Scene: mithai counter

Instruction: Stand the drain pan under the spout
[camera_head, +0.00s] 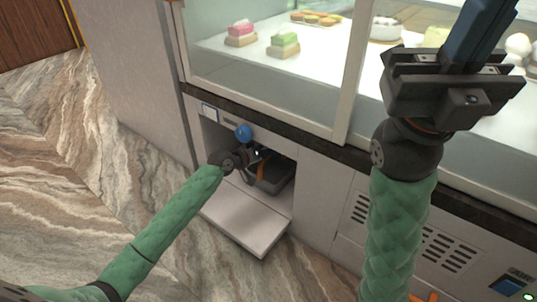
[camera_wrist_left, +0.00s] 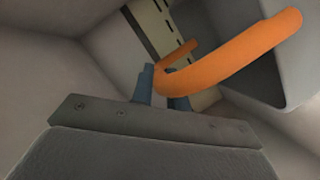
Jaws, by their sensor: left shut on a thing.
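The drain pan (camera_head: 275,184) is a dark grey tray with an orange handle, inside the open compartment low in the counter. In the left wrist view the pan (camera_wrist_left: 265,65) fills the upper right, and its curved orange handle (camera_wrist_left: 235,52) runs between my blue fingers. My left gripper (camera_head: 258,160) reaches into the compartment and is shut on the handle; it also shows in the left wrist view (camera_wrist_left: 163,90). A blue knob (camera_head: 243,132) sits at the compartment's top; I cannot make out the spout. My right gripper (camera_head: 480,35) is raised at the upper right, with no object visible in it.
A flap (camera_head: 245,222) lies lowered in front of the compartment. The glass display case above holds sweets, including a pink box (camera_head: 241,36) and a green box (camera_head: 284,46). A vented panel (camera_head: 440,245) is at right. The marble-patterned floor (camera_head: 90,170) at left is clear.

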